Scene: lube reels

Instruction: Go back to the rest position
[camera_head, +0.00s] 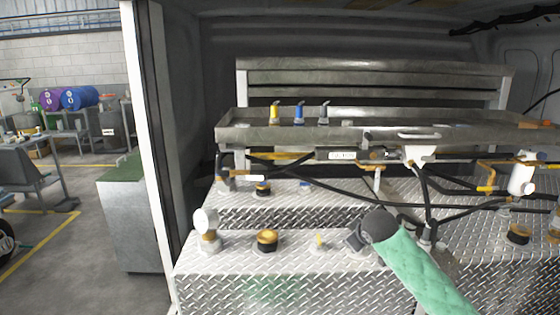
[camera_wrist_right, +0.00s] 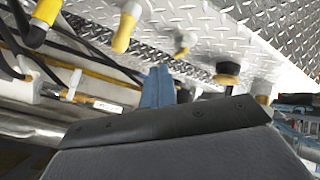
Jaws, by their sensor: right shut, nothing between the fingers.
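My right arm, in a green quilted sleeve (camera_head: 425,268), reaches in from the lower right in the head view. Its dark wrist and right gripper (camera_head: 354,238) are above the diamond-plate deck, below the metal tray. In the right wrist view the blue fingers (camera_wrist_right: 158,88) are together with nothing between them. My left gripper is not in view.
The metal tray (camera_head: 290,132) bears yellow (camera_head: 275,113), blue (camera_head: 299,115) and grey (camera_head: 323,114) nozzles. Black hoses and yellow pipes run beneath it. The diamond-plate deck (camera_head: 340,285) carries black-and-orange caps (camera_head: 267,240) and a white-topped fitting (camera_head: 206,222). A door post (camera_head: 150,150) stands left.

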